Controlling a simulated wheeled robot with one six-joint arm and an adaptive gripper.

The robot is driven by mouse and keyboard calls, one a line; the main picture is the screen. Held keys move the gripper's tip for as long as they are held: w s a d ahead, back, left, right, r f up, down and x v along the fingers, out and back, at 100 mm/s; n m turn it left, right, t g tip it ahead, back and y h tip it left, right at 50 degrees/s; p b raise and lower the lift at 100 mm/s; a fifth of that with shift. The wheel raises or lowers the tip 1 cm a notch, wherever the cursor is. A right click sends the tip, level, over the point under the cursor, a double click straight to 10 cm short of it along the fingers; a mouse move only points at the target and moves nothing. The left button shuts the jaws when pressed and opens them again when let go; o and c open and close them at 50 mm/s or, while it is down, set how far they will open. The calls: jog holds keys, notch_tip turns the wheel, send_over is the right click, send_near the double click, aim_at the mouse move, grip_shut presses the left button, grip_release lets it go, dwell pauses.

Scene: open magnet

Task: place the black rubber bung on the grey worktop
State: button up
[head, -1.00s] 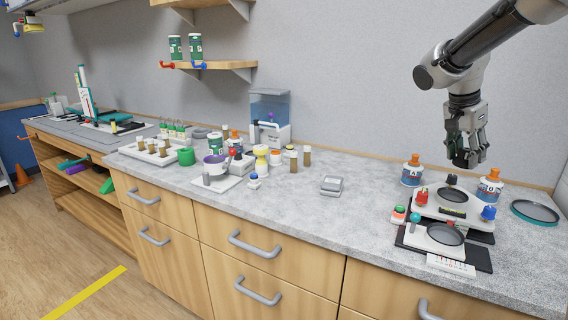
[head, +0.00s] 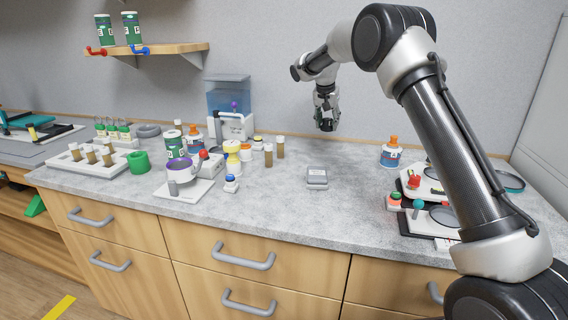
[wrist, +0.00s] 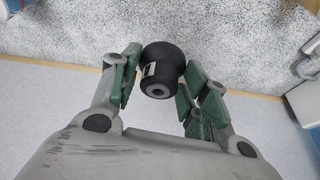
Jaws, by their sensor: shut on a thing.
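The black rubber bung (wrist: 162,68) is between the green-padded fingers of my gripper (wrist: 160,85) in the wrist view, with its narrower end and a round mark facing the camera. My gripper is shut on it. In the head view my gripper (head: 327,112) hangs pointing down above the back of the grey speckled worktop (head: 275,206), and the bung is a dark shape at the fingertips. The worktop also fills the upper part of the wrist view (wrist: 235,45). The bung is held above the worktop, apart from it.
A small grey box (head: 317,177) lies on the worktop in front of the gripper. An orange-topped bottle (head: 390,153) and balances stand to the right. Clear surface lies around the grey box.

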notch_tip(320, 180, down, 10)
jog(key=shift+r, duration=0.25)
jog(key=shift+f, duration=0.15)
jog(key=o, duration=1)
